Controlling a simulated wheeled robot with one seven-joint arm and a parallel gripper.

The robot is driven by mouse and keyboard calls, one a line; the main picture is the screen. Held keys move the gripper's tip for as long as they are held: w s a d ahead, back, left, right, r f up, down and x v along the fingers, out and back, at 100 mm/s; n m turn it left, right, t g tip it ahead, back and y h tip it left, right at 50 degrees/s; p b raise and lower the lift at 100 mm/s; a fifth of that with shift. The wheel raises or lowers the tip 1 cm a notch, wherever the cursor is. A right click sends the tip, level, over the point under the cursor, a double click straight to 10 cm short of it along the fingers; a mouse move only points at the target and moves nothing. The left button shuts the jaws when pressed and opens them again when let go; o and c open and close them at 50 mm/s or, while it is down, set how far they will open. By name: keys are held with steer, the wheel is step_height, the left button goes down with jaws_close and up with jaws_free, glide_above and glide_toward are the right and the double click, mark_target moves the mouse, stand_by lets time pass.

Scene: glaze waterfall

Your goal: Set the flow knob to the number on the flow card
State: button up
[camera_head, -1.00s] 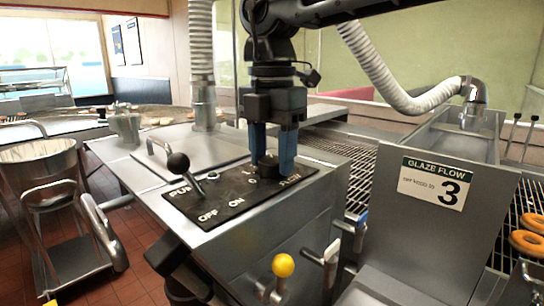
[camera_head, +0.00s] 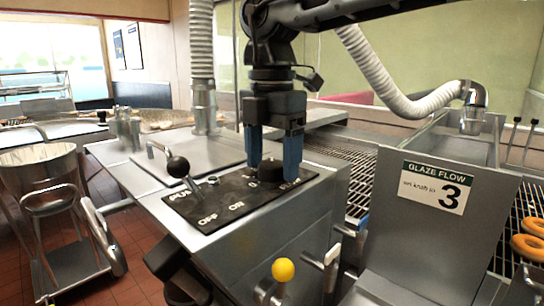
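The flow knob (camera_head: 270,171) is a short dark round knob at the right end of the black control panel (camera_head: 222,208), beside the partly hidden FLOW lettering. My gripper (camera_head: 273,168) points straight down over it. Its two blue fingers are apart, one on each side of the knob, with a visible gap between them. I cannot tell whether either fingertip touches the knob. The knob's pointer and most of its number marks are hidden or too small to read. The flow card (camera_head: 436,187) on the steel panel at right reads "GLAZE FLOW, set knob to 3".
A lever with a black ball (camera_head: 178,167) stands on the panel's left, near PUMP, OFF and ON. A yellow ball handle (camera_head: 283,270) is at the front. A steel pot (camera_head: 40,170) on a cart is at left. Doughnuts (camera_head: 527,247) lie on the wire conveyor at far right.

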mark_target(272, 162)
step_height(272, 162, up, 8)
steer(key=shift+f, duration=0.1)
stand_by(0.6)
